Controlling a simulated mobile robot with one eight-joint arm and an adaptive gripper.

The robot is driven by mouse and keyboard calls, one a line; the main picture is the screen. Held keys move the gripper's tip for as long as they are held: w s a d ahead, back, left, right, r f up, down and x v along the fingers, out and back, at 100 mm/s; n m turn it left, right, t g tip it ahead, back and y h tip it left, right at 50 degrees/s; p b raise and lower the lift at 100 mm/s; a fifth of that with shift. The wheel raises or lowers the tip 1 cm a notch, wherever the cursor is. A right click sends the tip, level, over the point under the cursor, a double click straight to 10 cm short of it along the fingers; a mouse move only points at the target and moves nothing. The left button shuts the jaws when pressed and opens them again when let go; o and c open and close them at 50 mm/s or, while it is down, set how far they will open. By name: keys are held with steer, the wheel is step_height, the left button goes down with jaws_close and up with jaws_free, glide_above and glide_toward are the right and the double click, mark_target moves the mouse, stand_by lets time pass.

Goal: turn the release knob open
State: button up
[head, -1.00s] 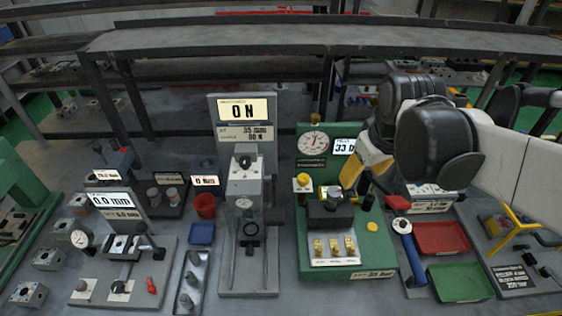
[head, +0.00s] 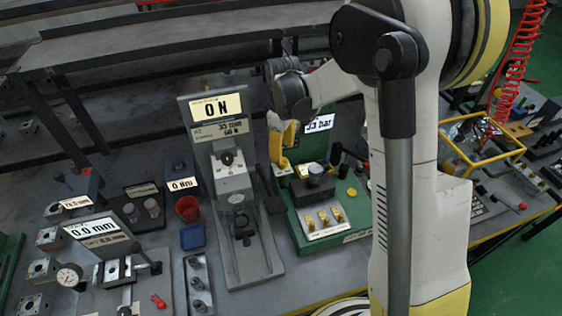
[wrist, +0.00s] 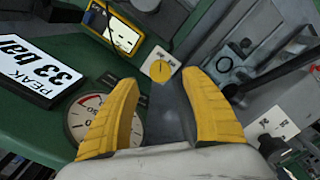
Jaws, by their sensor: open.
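The yellow round knob (wrist: 160,70), which I take for the release knob, sits on a small white plate in the wrist view. A dark line crosses its face. My gripper (wrist: 160,78) is open, with its yellow fingers on either side of the knob in the picture and nothing held between them. The knob appears beyond the fingertips; contact is not visible. In the head view, my gripper (head: 279,148) hangs over the back left of the green station (head: 349,218) and hides the gauge and most of the knob.
The gauge (wrist: 95,115) and the 33 bar display (wrist: 45,73) lie left of the fingers in the wrist view. A block with brass fittings (head: 322,217) stands at the station's front.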

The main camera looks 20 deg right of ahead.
mark_target(282, 164)
step_height(282, 164, down, 5)
steer(key=shift+f+b, duration=0.1)
steer(key=shift+b, duration=0.3)
steer(key=shift+c, duration=0.2)
steer(key=c, duration=1.2)
steer(key=shift+o, duration=0.2)
steer(key=shift+m, duration=0.4)
steer(key=m+b, duration=0.1)
steer(key=m, duration=0.5)
steer(key=shift+b, duration=0.4)
steer(key=m+b, duration=0.1)
steer(key=m, duration=0.6)
steer(key=shift+m, duration=0.3)
